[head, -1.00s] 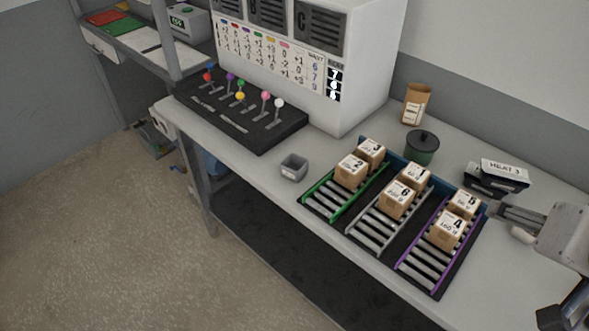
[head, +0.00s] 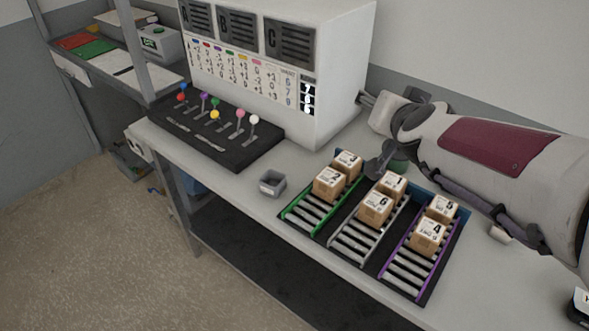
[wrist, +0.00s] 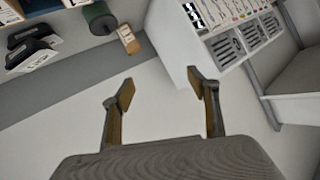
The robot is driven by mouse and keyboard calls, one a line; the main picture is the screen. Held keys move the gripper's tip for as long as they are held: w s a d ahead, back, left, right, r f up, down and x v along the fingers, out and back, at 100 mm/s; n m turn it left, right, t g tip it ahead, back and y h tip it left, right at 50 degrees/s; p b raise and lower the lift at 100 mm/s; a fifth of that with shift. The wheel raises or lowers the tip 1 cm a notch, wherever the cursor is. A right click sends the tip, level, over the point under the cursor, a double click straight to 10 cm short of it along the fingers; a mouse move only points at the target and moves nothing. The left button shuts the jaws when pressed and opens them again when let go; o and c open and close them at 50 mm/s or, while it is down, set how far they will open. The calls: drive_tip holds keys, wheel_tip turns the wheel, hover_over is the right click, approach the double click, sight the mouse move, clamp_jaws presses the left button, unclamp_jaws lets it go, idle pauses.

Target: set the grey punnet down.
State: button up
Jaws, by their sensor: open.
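The small grey punnet (head: 272,183) stands upright on the bench, between the lever panel and the green-railed roller lane. It looks empty. My gripper (head: 366,97) is up at the right side of the white machine, well away from the punnet and higher than it. In the wrist view my gripper (wrist: 161,88) has its two fingers spread apart with nothing between them. The punnet does not show in the wrist view.
Roller lanes with green, grey and purple rails (head: 397,282) hold several numbered cartons (head: 375,209). The white machine (head: 340,75) and lever panel (head: 215,140) stand behind and left. A green canister (wrist: 98,18) and kraft bag (wrist: 128,38) show in the wrist view.

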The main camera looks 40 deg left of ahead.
drive_tip(key=a+f+t, duration=0.1)
drive_tip(key=a+f, duration=0.3)
drive_tip(key=a, duration=0.5)
drive_tip(key=m+t+h, duration=0.1)
drive_tip(key=h, duration=0.3)
hover_over(266, 188)
drive_tip(key=w+d, duration=0.2)
wheel_tip(266, 188, down, 16)
drive_tip(key=shift+t+h, duration=0.4)
drive_tip(key=shift+h, duration=0.4)
drive_tip(key=s+f, duration=0.4)
drive_tip(key=f, duration=0.1)
drive_tip(key=s+a+f, duration=0.1)
drive_tip(key=s+f, duration=0.1)
drive_tip(key=shift+s+a+f, duration=0.1)
drive_tip(key=shift+s+f, duration=0.05)
drive_tip(key=shift+s, duration=0.25)
drive_tip(key=shift+w, duration=0.15)
drive_tip(key=shift+x, duration=1.15)
drive_tip(key=shift+w, duration=0.15)
